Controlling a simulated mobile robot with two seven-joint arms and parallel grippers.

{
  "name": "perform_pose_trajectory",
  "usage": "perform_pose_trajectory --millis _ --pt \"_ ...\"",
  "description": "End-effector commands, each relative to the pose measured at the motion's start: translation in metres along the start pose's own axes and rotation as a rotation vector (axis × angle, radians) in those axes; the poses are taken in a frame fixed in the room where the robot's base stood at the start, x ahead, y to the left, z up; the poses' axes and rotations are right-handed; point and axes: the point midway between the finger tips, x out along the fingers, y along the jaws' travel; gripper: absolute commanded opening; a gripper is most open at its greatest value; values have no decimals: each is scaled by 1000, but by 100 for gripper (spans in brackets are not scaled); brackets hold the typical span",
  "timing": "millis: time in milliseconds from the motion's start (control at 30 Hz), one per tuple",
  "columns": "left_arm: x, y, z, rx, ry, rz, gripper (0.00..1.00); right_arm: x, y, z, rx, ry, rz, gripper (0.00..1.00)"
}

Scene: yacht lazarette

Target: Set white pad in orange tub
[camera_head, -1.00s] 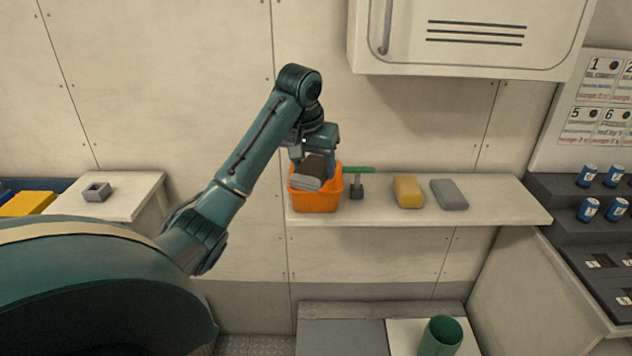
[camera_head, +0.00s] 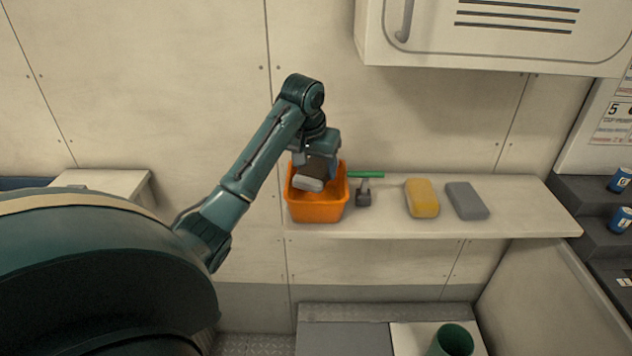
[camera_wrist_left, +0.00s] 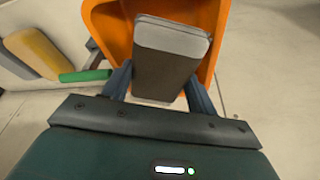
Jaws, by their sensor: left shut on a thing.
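The orange tub (camera_head: 317,210) stands on the left end of the wall shelf. My left gripper (camera_head: 318,163) is over the tub's opening, shut on the white pad (camera_head: 310,184). The pad looks pale grey at its end and dark brownish-grey along its shaded face. It is tilted within the tub's opening; whether it touches the tub's floor cannot be seen. In the left wrist view the pad (camera_wrist_left: 168,60) lies between both fingers, with the orange tub (camera_wrist_left: 112,28) around and behind it. My right gripper is not in view.
A tool with a green handle (camera_head: 366,175) lies just right of the tub. A yellow block (camera_head: 422,198) and a grey block (camera_head: 467,200) lie farther right on the shelf (camera_head: 520,205). A wall cabinet (camera_head: 500,45) hangs above. A green cup (camera_head: 452,340) stands below.

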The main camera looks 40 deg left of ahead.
Motion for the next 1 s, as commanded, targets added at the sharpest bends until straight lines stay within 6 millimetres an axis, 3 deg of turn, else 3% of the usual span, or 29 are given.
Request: perform_pose_trajectory --millis 367,1000 --pt "38 0 12 0 -1 1 37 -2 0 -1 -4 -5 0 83" --pt "50 0 15 0 1 1 37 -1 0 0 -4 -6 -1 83"
